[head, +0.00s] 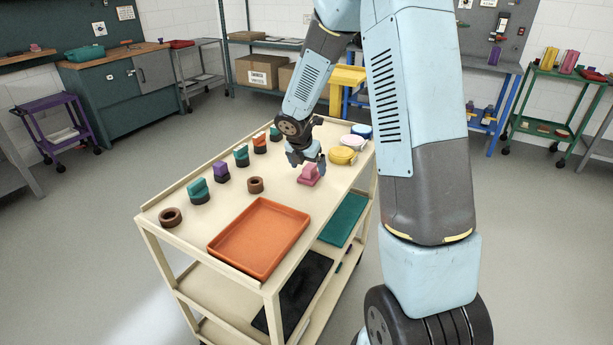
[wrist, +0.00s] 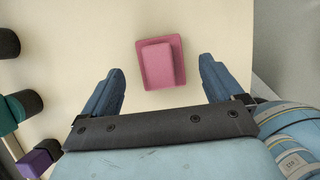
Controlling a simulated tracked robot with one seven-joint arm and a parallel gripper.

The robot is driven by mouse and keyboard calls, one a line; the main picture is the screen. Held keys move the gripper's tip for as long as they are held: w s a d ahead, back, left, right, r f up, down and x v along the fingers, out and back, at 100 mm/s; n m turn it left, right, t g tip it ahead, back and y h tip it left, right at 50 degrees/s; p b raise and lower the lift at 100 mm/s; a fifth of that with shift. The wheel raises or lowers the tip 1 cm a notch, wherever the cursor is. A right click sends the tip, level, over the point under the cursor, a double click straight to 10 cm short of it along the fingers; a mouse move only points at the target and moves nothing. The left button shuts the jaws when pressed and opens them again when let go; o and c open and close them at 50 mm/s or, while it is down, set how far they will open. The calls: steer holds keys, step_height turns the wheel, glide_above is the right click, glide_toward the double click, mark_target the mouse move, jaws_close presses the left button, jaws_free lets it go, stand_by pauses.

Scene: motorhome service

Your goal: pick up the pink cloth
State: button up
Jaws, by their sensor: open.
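The pink cloth (head: 308,174) looks like a small folded block on a wider flat base. It lies on the cream cart top (head: 190,229), towards the cart's far right part. In the wrist view the cloth (wrist: 160,62) is just beyond the fingertips, roughly centred between them. My gripper (head: 305,160) is above and close to the cloth in the head view. Its two blue fingers (wrist: 160,78) are spread wide with nothing between them. I cannot tell the exact height of the fingertips over the cart top.
An orange tray (head: 258,238) lies at the cart's near end. Brown rings (head: 171,217) and several coloured blocks on dark bases (head: 198,190) line the left side. Bare surface surrounds the cloth.

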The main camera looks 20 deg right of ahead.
mark_target(309, 167)
steer(key=shift+x, duration=1.6)
steer(key=shift+c, duration=0.4)
steer(key=shift+r, duration=0.1)
steer(key=c, duration=1.1)
